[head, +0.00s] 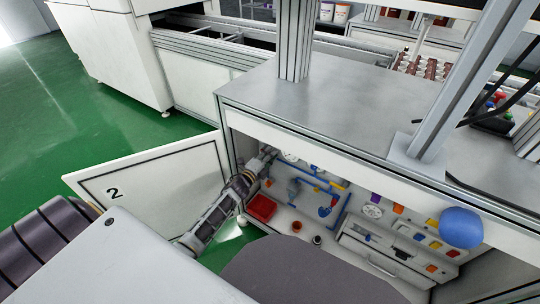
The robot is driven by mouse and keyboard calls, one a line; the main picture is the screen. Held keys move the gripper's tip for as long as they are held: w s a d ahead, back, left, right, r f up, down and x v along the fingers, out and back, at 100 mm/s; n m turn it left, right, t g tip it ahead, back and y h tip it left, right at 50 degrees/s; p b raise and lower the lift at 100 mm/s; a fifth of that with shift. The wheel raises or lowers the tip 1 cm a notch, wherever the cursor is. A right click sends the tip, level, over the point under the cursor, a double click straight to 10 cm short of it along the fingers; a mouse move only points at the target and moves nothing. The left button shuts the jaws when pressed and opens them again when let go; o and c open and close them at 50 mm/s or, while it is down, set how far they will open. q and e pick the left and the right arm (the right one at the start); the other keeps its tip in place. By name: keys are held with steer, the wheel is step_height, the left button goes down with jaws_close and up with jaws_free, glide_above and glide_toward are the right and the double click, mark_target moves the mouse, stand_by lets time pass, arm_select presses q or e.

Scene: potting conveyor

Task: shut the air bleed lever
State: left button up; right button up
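My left gripper (266,155) reaches through the open front of the cabinet to its upper left inner corner, beside a round white gauge-like part (289,156). The gripper is small and partly dark here, so I cannot tell whether its fingers are open or touching anything. Blue pipework (308,177) with yellow and red parts runs across the back panel right of the gripper. A small red handle (334,202) sits on it. I cannot tell which part is the air bleed lever; it may be hidden by the gripper. My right gripper is not in view.
The cabinet door (160,185), marked 2, stands open at the left. A red tray (262,208) and small cups (297,226) are on the cabinet floor. A drawer unit (385,250) and a blue ball (461,228) are at the right. The grey worktop (350,95) lies above.

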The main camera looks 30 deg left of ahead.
arm_select(q)
steer(key=shift+o, duration=1.3)
steer(key=shift+s, duration=0.1)
steer(key=s, duration=1.1)
steer(key=shift+s+a, duration=0.35)
steer(key=shift+a, duration=0.1)
steer(key=shift+n+y, duration=0.3)
steer(key=shift+n, duration=0.1)
